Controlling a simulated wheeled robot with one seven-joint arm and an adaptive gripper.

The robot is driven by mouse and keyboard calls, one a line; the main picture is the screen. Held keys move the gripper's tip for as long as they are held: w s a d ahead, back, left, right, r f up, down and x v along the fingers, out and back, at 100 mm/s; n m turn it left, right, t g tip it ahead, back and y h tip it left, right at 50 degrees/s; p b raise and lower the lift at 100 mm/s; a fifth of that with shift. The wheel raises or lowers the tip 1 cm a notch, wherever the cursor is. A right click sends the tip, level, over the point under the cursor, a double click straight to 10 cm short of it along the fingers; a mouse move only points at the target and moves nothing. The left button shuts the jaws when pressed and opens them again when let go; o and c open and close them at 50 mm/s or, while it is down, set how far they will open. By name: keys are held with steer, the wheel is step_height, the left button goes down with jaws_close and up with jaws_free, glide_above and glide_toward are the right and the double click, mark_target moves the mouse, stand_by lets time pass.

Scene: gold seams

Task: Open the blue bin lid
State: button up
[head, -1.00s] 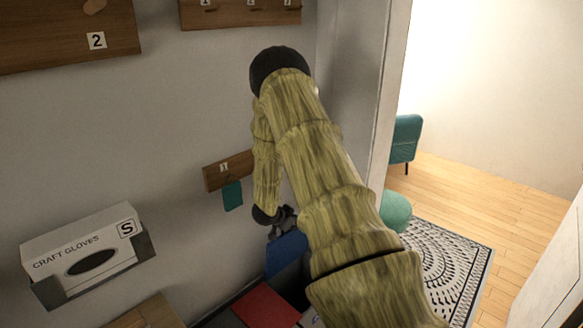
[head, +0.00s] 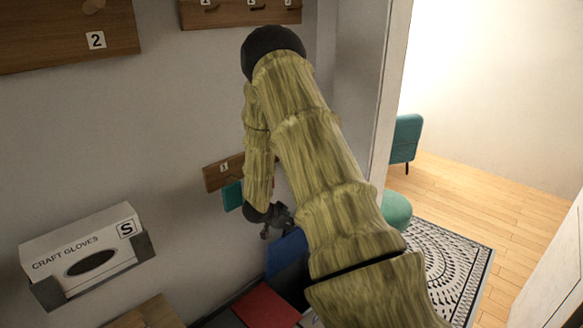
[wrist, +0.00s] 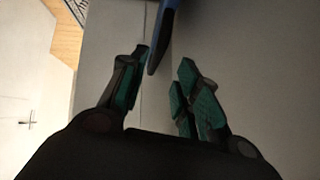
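The blue bin lid (head: 287,254) stands steeply raised in the head view, with a dark opening (head: 294,283) showing below it. My arm covers its right part. My gripper (head: 277,216) is just above the lid's upper edge, at the wall side. In the wrist view my gripper (wrist: 164,58) is open, with its two fingers apart. The blue lid (wrist: 163,38) shows there almost edge-on, in line with the gap between the fingertips and nearer the left one. I cannot tell whether it touches a finger.
A red lid (head: 266,306) lies in front of the blue one. A wall rack (head: 215,176) with a teal item (head: 232,196) is left of my gripper. A glove box (head: 84,252) hangs at left. Right of my arm are a patterned rug (head: 455,265) and open floor.

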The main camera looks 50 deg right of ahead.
steer(key=v, duration=0.6)
steer(key=shift+a+r, duration=0.2)
steer(key=shift+f, duration=0.1)
steer(key=s+a+f+n+t+y, duration=0.1)
steer(key=s+a+f+n, duration=0.25)
steer(key=a+f, duration=0.3)
steer(key=s+a+f+n+t+y+b, duration=0.1)
steer(key=s+a+f+n, duration=0.1)
steer(key=a+f+n, duration=0.45)
steer(key=s+a+f+n+y, duration=0.1)
steer(key=s+a+f+n, duration=0.1)
steer(key=a+f, duration=0.5)
steer(key=s+a+f+n+g+y, duration=0.1)
steer(key=s+a+f+n+y, duration=0.2)
steer(key=s+a, duration=0.8)
steer(key=s+a+f+n+g+y+b, duration=0.1)
steer(key=s+a+f+n+y, duration=0.2)
steer(key=s+a, duration=0.8)
steer(key=a+n, duration=0.2)
steer(key=shift+s+a+f, duration=0.15)
steer(key=shift+a+f, duration=0.15)
steer(key=shift+a, duration=0.05)
